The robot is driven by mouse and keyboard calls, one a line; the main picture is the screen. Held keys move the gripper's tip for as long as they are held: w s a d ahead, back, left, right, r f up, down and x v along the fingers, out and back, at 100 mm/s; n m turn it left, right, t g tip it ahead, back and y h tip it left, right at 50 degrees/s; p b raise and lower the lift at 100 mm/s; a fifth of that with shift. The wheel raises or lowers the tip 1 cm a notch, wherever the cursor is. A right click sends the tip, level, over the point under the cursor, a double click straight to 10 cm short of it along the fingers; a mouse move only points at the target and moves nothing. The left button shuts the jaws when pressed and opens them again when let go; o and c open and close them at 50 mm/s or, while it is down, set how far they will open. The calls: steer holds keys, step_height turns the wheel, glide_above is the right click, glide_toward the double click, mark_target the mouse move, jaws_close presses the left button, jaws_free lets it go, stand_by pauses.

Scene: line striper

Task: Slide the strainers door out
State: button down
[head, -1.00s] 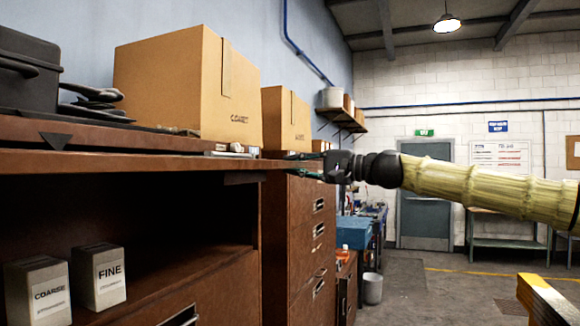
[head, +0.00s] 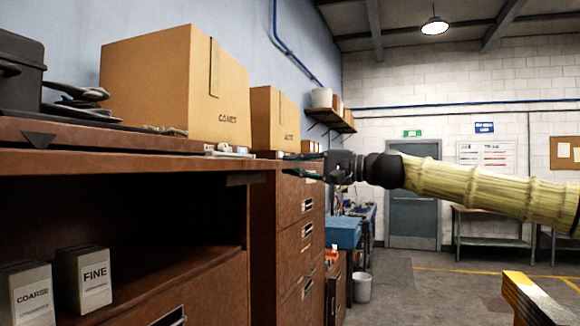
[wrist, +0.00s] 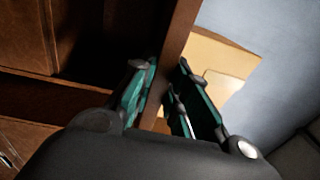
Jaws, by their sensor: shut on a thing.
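A brown flat board (head: 120,162) runs level along the top of an open cabinet bay; I cannot tell for sure that it is the strainers door. A dark piece (head: 247,178) hangs under its far end. My gripper (head: 300,168) is at that far end. In the wrist view, my gripper's green fingers (wrist: 160,100) stand on both sides of a narrow brown board edge (wrist: 177,45), shut on it. The exact contact is partly hidden. In the bay stand two grey boxes, one marked COARSE (head: 27,291) and one marked FINE (head: 84,279).
Cardboard boxes (head: 155,85) and a dark case (head: 20,75) stand on the cabinet top. A drawer unit (head: 300,235) with several drawers is just beyond the bay. A yellow-topped rail (head: 535,295) is at lower right. The floor (head: 425,285) between is clear.

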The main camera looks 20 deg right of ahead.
steer(key=shift+v, duration=2.2)
steer(key=shift+r, duration=0.15)
steer(key=c, duration=1.8)
jaws_free()
steer(key=o, duration=0.5)
steer(key=shift+s+d, duration=0.1)
steer(key=shift+d, duration=0.1)
steer(key=o, duration=0.3)
steer(key=shift+a, duration=0.15)
steer(key=v, duration=0.7)
steer(key=shift+p, duration=0.3)
